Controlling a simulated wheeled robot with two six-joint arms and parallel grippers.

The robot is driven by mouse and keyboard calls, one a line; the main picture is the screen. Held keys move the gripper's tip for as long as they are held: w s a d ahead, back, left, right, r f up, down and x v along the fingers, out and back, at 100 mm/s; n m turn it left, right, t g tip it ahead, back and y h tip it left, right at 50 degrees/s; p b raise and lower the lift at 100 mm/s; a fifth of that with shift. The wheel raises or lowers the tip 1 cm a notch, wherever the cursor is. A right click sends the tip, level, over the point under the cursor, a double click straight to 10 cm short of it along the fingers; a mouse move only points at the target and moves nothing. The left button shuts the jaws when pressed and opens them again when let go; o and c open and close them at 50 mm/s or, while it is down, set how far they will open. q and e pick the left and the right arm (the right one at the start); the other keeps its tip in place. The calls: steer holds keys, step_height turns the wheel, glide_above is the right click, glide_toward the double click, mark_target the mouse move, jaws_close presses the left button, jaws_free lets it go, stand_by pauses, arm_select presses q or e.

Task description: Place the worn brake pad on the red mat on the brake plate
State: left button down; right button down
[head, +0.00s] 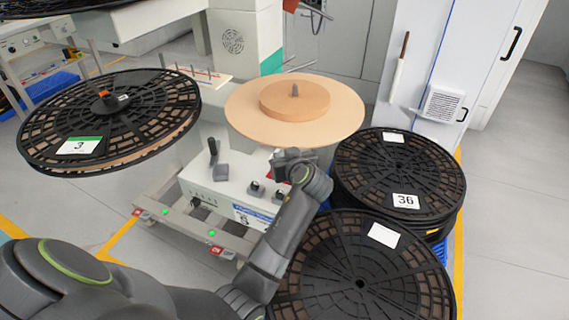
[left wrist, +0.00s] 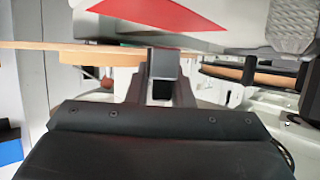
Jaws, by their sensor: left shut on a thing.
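My left gripper (head: 292,163) is at the white control box (head: 228,192), just below the front edge of the tan disc. In the left wrist view its fingers (left wrist: 163,75) are shut on a small dark grey block (left wrist: 164,62), which looks like the worn brake pad. The red mat (left wrist: 160,12) shows at the top of the left wrist view, apart from the block. In the head view my gripper covers most of the mat. I cannot make out the brake plate for sure. My right gripper is not in view.
The tan disc (head: 340,108) with a smaller hub is right above my gripper. A black reel marked 3 (head: 110,118) is at the left. Black reels, one marked 36 (head: 398,172), are stacked at the right. Grey floor (head: 510,220) is clear at the far right.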

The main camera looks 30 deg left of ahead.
arm_select(q)
step_height(320, 180, down, 2)
steer(key=shift+f, duration=0.1)
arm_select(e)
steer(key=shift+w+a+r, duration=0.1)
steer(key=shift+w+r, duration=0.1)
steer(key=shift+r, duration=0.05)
arm_select(q)
steer(key=c, duration=1.3)
jaws_free()
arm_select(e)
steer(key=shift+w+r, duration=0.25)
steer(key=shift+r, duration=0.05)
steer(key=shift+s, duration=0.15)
